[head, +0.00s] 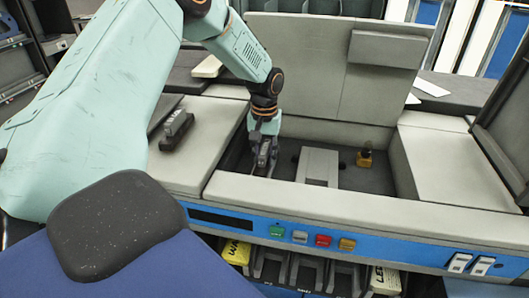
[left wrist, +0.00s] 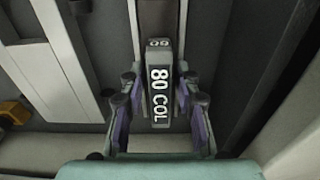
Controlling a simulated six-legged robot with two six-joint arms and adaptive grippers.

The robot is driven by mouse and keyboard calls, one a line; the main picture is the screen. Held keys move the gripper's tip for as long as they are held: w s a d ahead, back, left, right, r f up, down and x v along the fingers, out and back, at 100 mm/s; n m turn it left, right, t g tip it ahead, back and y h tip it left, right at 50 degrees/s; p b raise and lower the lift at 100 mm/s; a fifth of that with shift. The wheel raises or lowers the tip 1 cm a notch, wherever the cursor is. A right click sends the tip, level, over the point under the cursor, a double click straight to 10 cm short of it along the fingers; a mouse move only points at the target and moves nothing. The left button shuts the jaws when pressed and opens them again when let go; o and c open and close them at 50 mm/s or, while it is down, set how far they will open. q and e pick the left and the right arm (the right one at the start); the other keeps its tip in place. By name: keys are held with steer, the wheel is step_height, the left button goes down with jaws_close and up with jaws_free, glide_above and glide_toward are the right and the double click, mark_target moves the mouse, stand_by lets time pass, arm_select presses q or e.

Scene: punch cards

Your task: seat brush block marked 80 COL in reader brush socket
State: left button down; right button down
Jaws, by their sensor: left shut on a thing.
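The brush block marked 80 COL (left wrist: 160,85) is a dark grey block with white lettering, upright in the left wrist view. My left gripper (left wrist: 160,112) is shut on it, one finger on each side. In the head view my left gripper (head: 264,150) is down inside the open well of the grey reader (head: 290,212), at the well's left side, and largely covers the block. A narrow rail or slot runs beyond the block in the left wrist view. The socket itself is hidden, and I cannot tell whether the block touches it. My right gripper is not in view.
A grey box (head: 318,166) stands in the well, right of my left gripper. A small brass-coloured part (head: 365,158) lies farther right. A dark block (head: 177,130) rests on the left deck. The raised lid (head: 335,70) stands behind. Coloured buttons (head: 323,240) line the front panel.

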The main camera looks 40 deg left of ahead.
mark_target(264, 149)
arm_select(q)
steer(key=shift+s+d+f, duration=0.1)
steer(key=shift+s+f, duration=0.05)
steer(key=shift+f, duration=0.1)
steer(key=c, duration=1.2)
jaws_free()
steer(key=o, duration=0.3)
steer(key=shift+f, duration=0.15)
step_height(264, 149, up, 12)
steer(key=shift+r, duration=0.2)
steer(key=shift+f, duration=0.1)
